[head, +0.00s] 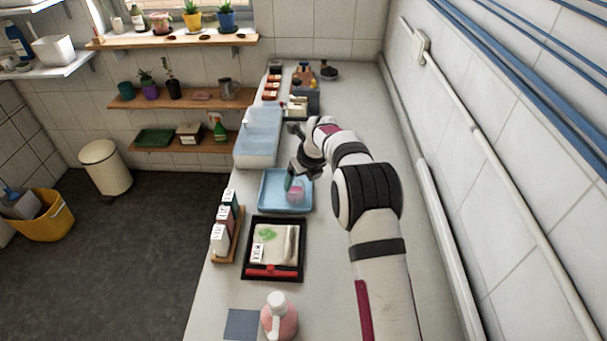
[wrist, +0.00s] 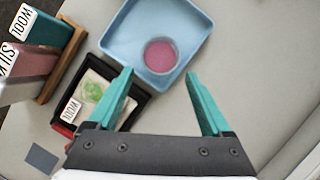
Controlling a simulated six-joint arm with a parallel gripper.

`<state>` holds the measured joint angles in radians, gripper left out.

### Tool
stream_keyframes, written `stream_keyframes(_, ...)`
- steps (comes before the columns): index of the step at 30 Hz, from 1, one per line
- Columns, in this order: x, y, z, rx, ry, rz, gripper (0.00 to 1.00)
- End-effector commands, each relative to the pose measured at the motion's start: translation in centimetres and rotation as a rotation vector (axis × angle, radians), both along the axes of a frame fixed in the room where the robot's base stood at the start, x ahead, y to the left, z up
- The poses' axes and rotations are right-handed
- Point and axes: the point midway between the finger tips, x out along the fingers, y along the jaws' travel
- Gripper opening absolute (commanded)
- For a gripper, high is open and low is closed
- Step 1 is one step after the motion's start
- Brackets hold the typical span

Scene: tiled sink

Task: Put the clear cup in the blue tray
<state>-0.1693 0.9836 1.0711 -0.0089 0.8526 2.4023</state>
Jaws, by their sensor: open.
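The clear cup (head: 296,190), with pink in it, stands inside the blue tray (head: 268,203) on the counter. In the wrist view the cup (wrist: 160,56) is near the lower right part of the tray (wrist: 128,38), apart from the walls as far as I can see. My gripper (wrist: 161,75) is open and empty, its teal fingers spread wide. The cup shows beyond and between the fingertips, not held. In the head view my gripper (head: 290,182) hangs over the tray, close to the cup and partly in front of it.
A black-framed tray (head: 250,274) with a cloth and red squeegee lies nearer the camera. Labelled boxes (head: 220,238) stand in a wooden rack at left. A pink pump bottle (head: 279,319) stands in front. A pale blue translucent bin (head: 254,149) is behind the tray.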

Motion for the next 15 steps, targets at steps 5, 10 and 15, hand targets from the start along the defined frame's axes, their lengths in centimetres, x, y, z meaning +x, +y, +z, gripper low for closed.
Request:
stream_keyframes(5,-1.0,-0.7,3.1,0.001,-0.002,-0.001,0.83)
stream_keyframes(10,-1.4,-0.9,3.9,0.000,0.001,-0.001,0.83)
stream_keyframes(15,-4.2,-2.2,7.0,-0.064,-0.010,0.165,0.83)
